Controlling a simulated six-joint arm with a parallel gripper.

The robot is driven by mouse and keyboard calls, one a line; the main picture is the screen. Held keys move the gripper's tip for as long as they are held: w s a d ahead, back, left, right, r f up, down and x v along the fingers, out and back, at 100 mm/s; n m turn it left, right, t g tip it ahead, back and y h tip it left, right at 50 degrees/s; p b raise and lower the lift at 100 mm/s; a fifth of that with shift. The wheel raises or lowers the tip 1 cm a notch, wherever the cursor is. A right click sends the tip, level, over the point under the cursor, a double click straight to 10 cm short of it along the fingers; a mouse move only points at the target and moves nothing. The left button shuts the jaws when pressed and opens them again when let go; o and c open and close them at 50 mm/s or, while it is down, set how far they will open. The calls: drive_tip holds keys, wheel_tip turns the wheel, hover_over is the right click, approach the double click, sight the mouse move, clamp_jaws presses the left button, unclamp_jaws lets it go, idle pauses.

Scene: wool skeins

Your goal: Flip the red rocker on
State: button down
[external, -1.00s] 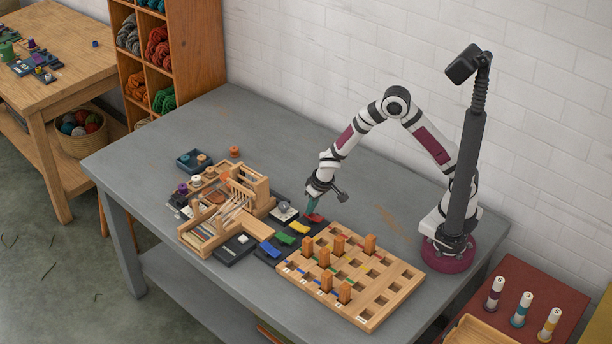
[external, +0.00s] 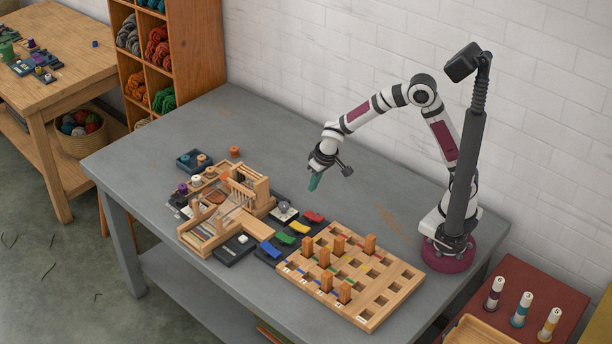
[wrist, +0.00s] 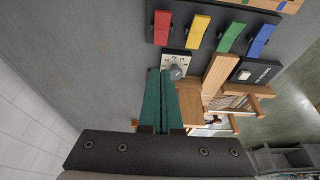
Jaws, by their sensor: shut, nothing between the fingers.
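The red rocker (external: 313,217) is at the far end of a row of coloured rockers on a dark panel. It also shows in the wrist view (wrist: 162,28), at the left end of the row. I cannot tell for certain which way it is tipped. My gripper (external: 313,187), with green fingers, hangs above the table, up and behind the red rocker and apart from it. In the wrist view my gripper (wrist: 160,72) has its two fingers side by side, shut and empty. Nothing hides the red rocker.
Yellow (external: 300,227), green (external: 285,238) and blue (external: 270,250) rockers continue the row. A dial (external: 284,209) sits beside them. A wooden loom (external: 215,222) stands left, and a wooden board (external: 375,312) with upright pegs lies right. The table behind is clear.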

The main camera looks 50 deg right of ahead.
wheel_tip(320, 180, up, 4)
drive_tip(key=shift+r, duration=0.1)
idle(0.4)
drive_tip(key=s+d+r+m+g, duration=0.2)
drive_tip(key=s+d+r+m, duration=0.15)
drive_tip(key=s+d, duration=0.65)
drive_tip(key=s+d+m+g+y, duration=0.1)
drive_tip(key=s, duration=0.7)
drive_tip(key=s+d+m, duration=0.1)
drive_tip(key=s+d, duration=0.1)
drive_tip(key=s, duration=0.7)
drive_tip(key=shift+d+r+g+y, duration=0.2)
drive_tip(key=shift+d+g+y, duration=0.1)
drive_tip(key=shift+g+y, duration=0.1)
